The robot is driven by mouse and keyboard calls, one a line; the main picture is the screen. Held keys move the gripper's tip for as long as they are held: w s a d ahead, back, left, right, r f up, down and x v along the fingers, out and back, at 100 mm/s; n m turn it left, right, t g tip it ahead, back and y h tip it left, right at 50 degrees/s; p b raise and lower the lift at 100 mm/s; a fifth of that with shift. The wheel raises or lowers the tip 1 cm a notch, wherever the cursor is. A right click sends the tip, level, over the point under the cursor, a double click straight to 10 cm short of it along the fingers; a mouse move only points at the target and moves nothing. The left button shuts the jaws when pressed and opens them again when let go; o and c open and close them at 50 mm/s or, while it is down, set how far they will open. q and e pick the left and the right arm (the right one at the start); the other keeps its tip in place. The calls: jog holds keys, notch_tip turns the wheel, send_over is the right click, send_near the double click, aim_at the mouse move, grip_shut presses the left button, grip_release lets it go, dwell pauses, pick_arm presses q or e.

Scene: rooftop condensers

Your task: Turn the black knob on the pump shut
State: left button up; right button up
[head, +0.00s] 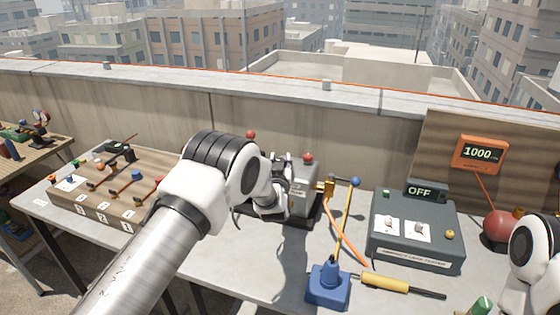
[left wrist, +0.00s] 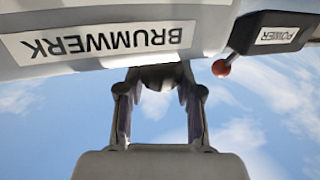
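The pump is a grey box (head: 303,188) on the bench at mid-picture, half hidden behind my left arm. In the left wrist view its casing (left wrist: 210,27) fills the top, with the label BRUMWERK upside down. My left gripper (head: 272,196) is at the pump's near side. In the left wrist view its two fingers (left wrist: 159,88) stand either side of the black knob (left wrist: 157,74), which fills the gap at their tips; they look closed on it. The knob's turn angle cannot be read. My right gripper is out of view.
A red-tipped POWER switch (left wrist: 221,68) sits beside the fingers. A brass valve (head: 329,187) and orange hose (head: 343,232) lie right of the pump. A grey OFF box (head: 415,250), blue stand (head: 328,288) and yellow-handled tool (head: 385,283) crowd the right. A wooden board (head: 110,190) stands left.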

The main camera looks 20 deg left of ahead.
pick_arm(q)
grip_shut()
